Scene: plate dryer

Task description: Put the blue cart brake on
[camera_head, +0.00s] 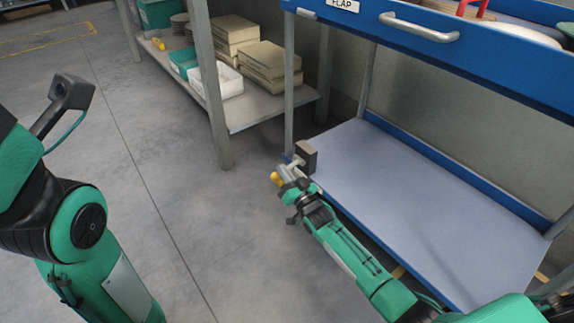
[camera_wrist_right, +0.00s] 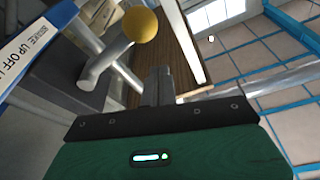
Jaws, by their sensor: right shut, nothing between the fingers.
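The blue cart (camera_head: 430,60) stands at the right with a pale lower shelf (camera_head: 420,205). Its brake is a dark block (camera_head: 306,153) at the shelf's near left corner, with a metal lever ending in a yellow knob (camera_head: 275,178). In the right wrist view the lever (camera_wrist_right: 98,68) and round yellow knob (camera_wrist_right: 140,25) show close up, beside the dark block (camera_wrist_right: 60,82). My right gripper (camera_head: 292,187) is at the lever; its shut, empty fingers (camera_wrist_right: 160,84) are close beside the lever and knob. Contact cannot be told. My left gripper is out of view.
A label (camera_wrist_right: 35,45) reading about brake up off sits on the cart's blue edge. A grey shelf unit (camera_head: 250,107) with boxes (camera_head: 265,62) and bins stands behind, left of the cart. Open floor (camera_head: 150,150) lies left.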

